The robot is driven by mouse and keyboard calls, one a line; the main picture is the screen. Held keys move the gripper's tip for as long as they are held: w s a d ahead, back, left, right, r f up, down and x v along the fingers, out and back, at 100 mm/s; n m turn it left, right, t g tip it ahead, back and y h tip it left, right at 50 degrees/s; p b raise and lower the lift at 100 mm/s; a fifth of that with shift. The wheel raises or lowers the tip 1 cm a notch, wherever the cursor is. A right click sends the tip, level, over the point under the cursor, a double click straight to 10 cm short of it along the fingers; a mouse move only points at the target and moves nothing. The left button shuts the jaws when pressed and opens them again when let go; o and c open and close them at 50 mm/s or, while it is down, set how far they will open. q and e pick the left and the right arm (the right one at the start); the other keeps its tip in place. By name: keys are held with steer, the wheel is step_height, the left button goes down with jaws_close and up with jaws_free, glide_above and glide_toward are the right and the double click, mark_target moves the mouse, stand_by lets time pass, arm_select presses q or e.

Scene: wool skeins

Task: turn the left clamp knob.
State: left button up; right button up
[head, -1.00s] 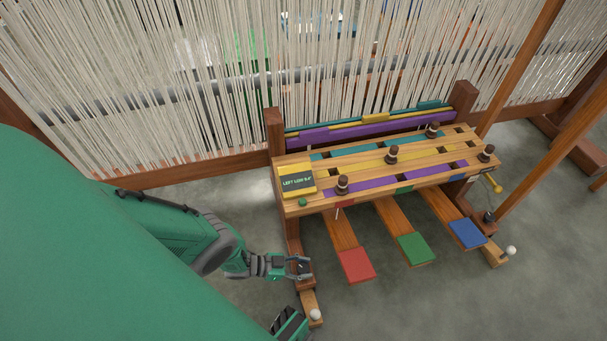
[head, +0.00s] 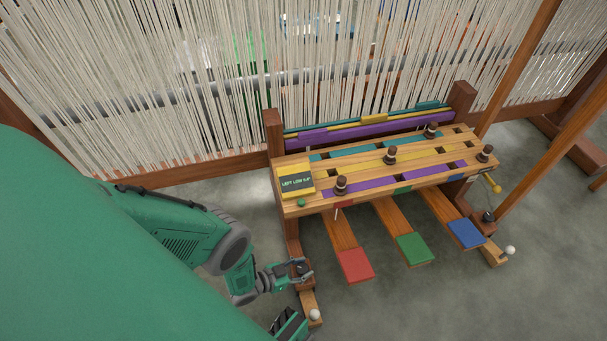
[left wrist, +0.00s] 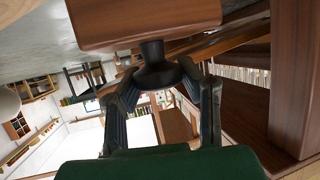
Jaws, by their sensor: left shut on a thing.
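The left clamp knob is a black, flared knob. In the left wrist view the left clamp knob (left wrist: 154,68) sits under a brown wooden block (left wrist: 145,20), between my two fingers. In the head view my left gripper (head: 303,270) is at the brown block near the loom's front left foot, and its fingers largely hide the knob. My left gripper (left wrist: 160,84) is shut on the knob, one finger on each side.
A panel (head: 297,183) reading "LEFT LOW" with a partly unreadable number sits on the slatted bench. Red (head: 356,265), green (head: 415,249) and blue (head: 465,233) pedals extend right of my gripper. A white ball (head: 314,314) is on the foot below. Grey floor is clear in front.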

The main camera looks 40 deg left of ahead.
arm_select(q)
steer(key=shift+s+a+f+n+t+y, duration=0.15)
steer(key=shift+s+a+n+y, duration=0.1)
steer(key=shift+n+y, duration=0.45)
steer(key=shift+s+a+f+n+t+y, duration=0.1)
steer(key=shift+s+n+t+y, duration=0.1)
steer(key=shift+n+y, duration=0.45)
steer(key=shift+y, duration=0.25)
stand_by(0.3)
steer(key=o, duration=1.2)
steer(key=shift+w+d, duration=0.15)
steer(key=shift+w, duration=0.05)
steer(key=shift+r, duration=0.1)
steer(key=v, duration=1.2)
